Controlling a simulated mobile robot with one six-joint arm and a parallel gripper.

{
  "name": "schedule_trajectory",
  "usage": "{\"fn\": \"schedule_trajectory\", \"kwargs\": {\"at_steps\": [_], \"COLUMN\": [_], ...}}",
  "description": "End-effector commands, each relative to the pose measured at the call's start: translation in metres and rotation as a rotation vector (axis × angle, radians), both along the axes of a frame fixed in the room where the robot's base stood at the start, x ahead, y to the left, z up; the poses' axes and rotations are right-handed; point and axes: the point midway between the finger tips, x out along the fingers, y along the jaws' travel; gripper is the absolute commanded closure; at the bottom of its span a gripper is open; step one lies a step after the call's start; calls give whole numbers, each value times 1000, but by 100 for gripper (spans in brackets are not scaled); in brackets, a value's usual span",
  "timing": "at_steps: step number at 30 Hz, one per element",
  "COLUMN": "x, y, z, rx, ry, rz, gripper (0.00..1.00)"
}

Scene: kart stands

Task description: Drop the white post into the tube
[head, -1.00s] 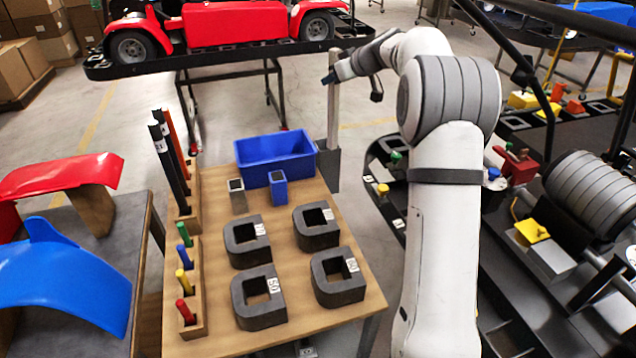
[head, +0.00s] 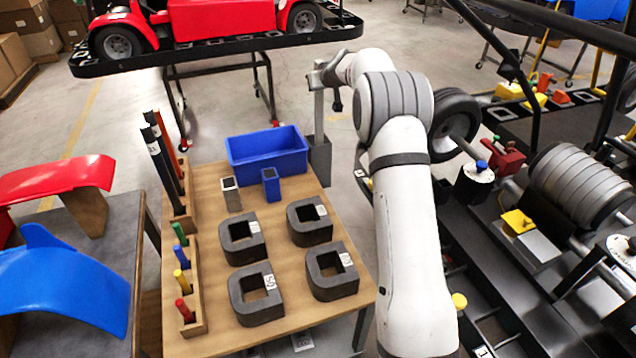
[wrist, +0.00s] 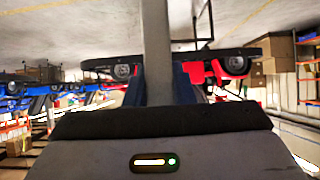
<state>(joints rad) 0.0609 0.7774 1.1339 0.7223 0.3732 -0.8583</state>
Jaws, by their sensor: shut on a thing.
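The white post (head: 319,108), pale grey in this light, stands upright beyond the far right corner of the wooden table. My gripper (head: 322,76) is shut on its upper part. The post's lower end meets the top of the dark grey tube (head: 320,162) beside the table corner. The tube's mouth is too small to see clearly, so I cannot tell how deep the post sits. In the wrist view the post (wrist: 155,40) runs between the blue fingers of my gripper (wrist: 158,88); the tube is not visible there.
A blue bin (head: 268,158) stands on the table (head: 220,190) close to the tube. Several dark grey blocks and coloured pegs are also on the table. A red kart (head: 225,20) stands behind. A dark rack with a wheel (head: 455,125) is at right. Floor behind the tube is clear.

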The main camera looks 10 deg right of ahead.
Motion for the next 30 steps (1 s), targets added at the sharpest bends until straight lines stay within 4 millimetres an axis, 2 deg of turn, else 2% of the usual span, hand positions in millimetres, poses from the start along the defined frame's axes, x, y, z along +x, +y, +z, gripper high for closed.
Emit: {"fn": "schedule_trajectory", "kwargs": {"at_steps": [1,15,22,27,30], "x": [3,10,10,10,10], "y": [1,3,4,4,4], "z": [-21,-104,-127,-152,-158], "rx": [0,1,1,1,0], "ry": [-1,-4,-5,-5,-6], "rz": [-9,-42,-41,-41,-42], "gripper": [100,100,100,100,100]}}
